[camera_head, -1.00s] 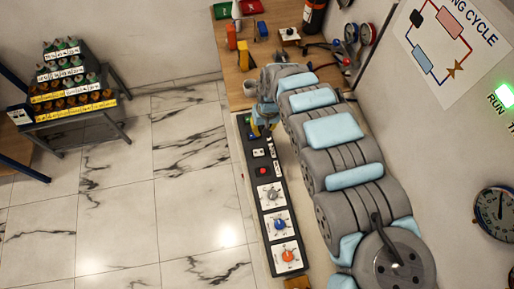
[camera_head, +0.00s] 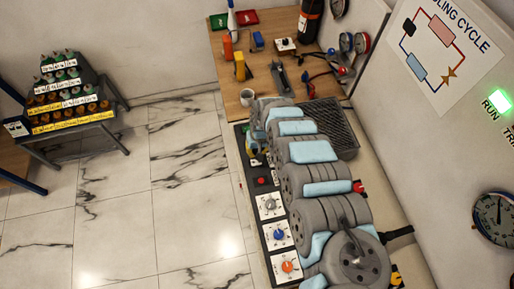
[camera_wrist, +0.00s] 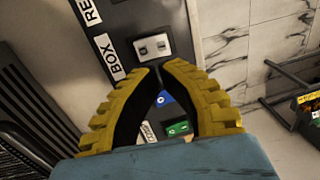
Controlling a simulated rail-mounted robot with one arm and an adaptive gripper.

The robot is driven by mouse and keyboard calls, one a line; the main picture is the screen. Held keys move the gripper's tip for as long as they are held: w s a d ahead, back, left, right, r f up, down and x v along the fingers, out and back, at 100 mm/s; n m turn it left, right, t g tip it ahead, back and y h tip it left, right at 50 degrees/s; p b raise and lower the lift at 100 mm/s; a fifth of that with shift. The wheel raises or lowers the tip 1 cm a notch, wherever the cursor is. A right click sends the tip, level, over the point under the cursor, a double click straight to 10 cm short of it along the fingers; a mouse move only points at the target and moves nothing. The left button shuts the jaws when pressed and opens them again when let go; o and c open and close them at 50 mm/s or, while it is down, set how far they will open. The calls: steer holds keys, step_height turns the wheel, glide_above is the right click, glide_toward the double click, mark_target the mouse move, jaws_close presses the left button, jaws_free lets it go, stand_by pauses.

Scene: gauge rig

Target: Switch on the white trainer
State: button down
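A long dark control panel (camera_head: 254,203) runs beside my arm. It carries a red button (camera_head: 262,181) and white-plated knobs in grey (camera_head: 269,206), blue (camera_head: 278,234) and orange (camera_head: 287,266). In the wrist view, a white-plated switch (camera_wrist: 152,47) sits beside a label reading "BOX", beyond my fingertips. A blue control (camera_wrist: 164,98) and a green control (camera_wrist: 178,129) show between the fingers. My gripper (camera_wrist: 161,69) has yellow fingers with tips together or nearly so, holding nothing visible. In the head view my arm mostly hides it. I cannot tell which part is the white trainer.
A wooden table (camera_head: 262,75) behind the panel holds a mug, bottles and tools. A dark ribbed grille (camera_head: 335,125) lies right of my arm. A rack of bottles (camera_head: 68,95) stands at left. The marble floor (camera_head: 190,200) between is clear.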

mark_target(254, 161)
steer(key=shift+s+a+f, duration=0.1)
steer(key=shift+a+f, duration=0.05)
steer(key=shift+f, duration=1.1)
steer(key=shift+s+a+f, duration=0.1)
steer(key=shift+a+f, duration=0.05)
steer(key=shift+f, duration=1.1)
